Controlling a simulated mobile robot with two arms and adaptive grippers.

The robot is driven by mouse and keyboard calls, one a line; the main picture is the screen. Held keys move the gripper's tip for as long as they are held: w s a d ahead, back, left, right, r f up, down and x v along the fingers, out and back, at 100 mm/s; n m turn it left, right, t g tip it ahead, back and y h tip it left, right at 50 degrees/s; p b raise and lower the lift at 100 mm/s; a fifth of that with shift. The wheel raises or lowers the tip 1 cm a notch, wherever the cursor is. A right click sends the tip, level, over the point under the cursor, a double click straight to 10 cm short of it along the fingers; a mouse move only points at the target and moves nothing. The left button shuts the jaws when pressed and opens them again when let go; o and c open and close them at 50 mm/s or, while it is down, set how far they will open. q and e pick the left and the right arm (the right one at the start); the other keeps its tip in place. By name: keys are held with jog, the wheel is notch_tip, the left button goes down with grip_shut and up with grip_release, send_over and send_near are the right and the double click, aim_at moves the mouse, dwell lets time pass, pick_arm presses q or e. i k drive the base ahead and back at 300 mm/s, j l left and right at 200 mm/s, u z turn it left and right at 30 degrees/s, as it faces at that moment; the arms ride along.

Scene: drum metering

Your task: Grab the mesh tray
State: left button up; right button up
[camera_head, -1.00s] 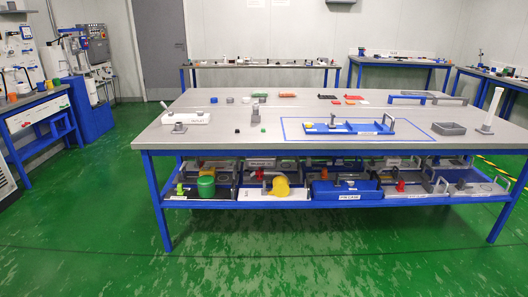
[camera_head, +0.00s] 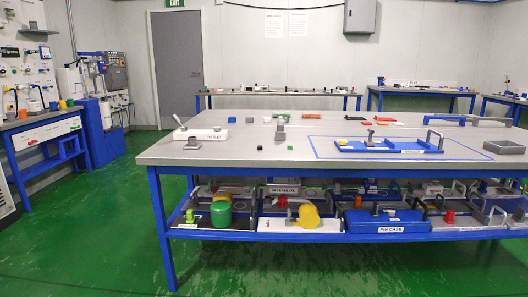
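Neither of my grippers is in view. No thing is plainly readable as a mesh tray at this size. A small dark grey open tray (camera_head: 503,147) lies on the right part of the big table's top, and I cannot tell if it is mesh. A blue tray (camera_head: 390,147) with an upright grey handle at its right end lies inside a blue outlined rectangle on the same top. More trays stand on the lower shelf, among them a blue one labelled PIN CASE (camera_head: 386,221).
The big table (camera_head: 230,152) with blue legs stands ahead. A white labelled block (camera_head: 202,134) is on its left part. A green drum (camera_head: 220,213) and yellow drum (camera_head: 309,217) are on the shelf. Open green floor (camera_head: 100,240) lies at the left. Benches line the walls.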

aim_at(499, 147)
jog(key=z, duration=1.35)
